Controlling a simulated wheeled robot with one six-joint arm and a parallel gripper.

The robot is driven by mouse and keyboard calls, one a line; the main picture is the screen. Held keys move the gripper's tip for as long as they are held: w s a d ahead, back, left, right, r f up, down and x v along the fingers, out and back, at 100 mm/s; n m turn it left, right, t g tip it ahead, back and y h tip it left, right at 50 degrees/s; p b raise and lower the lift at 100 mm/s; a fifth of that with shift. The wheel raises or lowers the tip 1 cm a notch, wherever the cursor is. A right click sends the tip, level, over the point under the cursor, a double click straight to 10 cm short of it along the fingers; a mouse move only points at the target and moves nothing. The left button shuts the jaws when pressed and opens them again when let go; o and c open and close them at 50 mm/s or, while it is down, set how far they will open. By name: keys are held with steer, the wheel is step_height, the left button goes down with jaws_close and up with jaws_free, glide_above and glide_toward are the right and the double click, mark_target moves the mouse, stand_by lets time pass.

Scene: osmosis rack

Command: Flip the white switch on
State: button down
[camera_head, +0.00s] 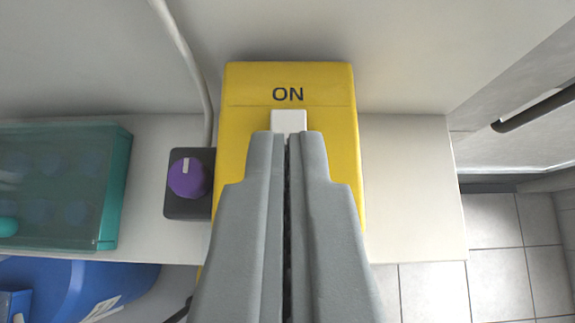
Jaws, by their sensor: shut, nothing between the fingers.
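The yellow switch box (335,112) stands on a white ledge against a pale wall, with the word ON printed near its top. The white switch (289,120) shows on the box just below the word ON. My gripper (287,138) is shut and empty, its two grey fingers side by side. The fingertips overlap the lower edge of the white switch in the picture; I cannot tell whether they touch it. The lower part of the yellow box is hidden behind the fingers.
A dark box with a purple knob (187,178) sits just left of the yellow box, with a grey cable (190,50) above it. A teal case (115,185) is farther left, above a blue object (110,280). The ledge (415,185) is bare on the right.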

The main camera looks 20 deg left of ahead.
mark_target(288, 108)
steer(key=x, duration=0.6)
step_height(288, 108, down, 2)
steer(key=shift+f, duration=0.15)
steer(key=shift+w+f, duration=0.1)
steer(key=shift+f, duration=0.55)
steer(key=shift+w+f+g, duration=0.15)
steer(key=shift+f+g, duration=0.05)
steer(key=shift+g, duration=0.1)
steer(key=shift+w+a, duration=0.1)
steer(key=shift+w, duration=0.05)
steer(key=shift+w+a+r, duration=0.15)
steer(key=shift+w+a, duration=0.05)
steer(key=shift+w, duration=0.4)
